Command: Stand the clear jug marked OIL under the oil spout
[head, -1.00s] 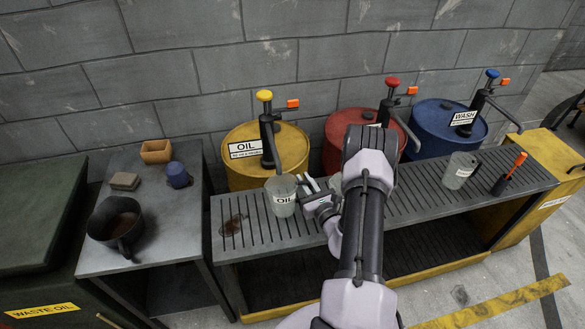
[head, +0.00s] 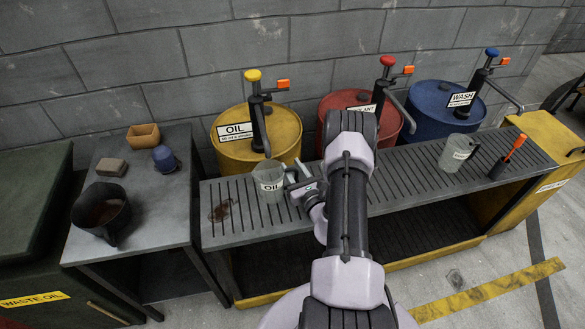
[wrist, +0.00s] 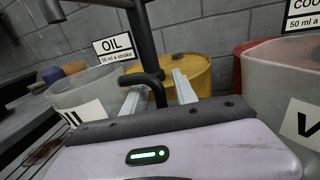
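The clear jug marked OIL (head: 269,184) stands upright on the slatted bench, in front of the yellow drum. The oil spout (head: 267,150) comes down from the yellow-topped pump and ends just above the jug in the head view; exact alignment is hard to tell. My gripper (head: 296,175) is at the jug's right side, fingers apart. In the wrist view the jug (wrist: 70,95) is at left, its label partly cut off. A dark curved handle (wrist: 150,80) shows between my open fingers (wrist: 158,95), with no clear contact.
The yellow OIL drum (head: 285,130), red drum (head: 340,105) and blue drum (head: 430,110) stand behind the bench (head: 400,185). Another clear jug (head: 458,152) stands at right. A labelled clear jug (wrist: 275,75) is close at right in the wrist view. A dark stain (head: 221,211) lies left of the OIL jug.

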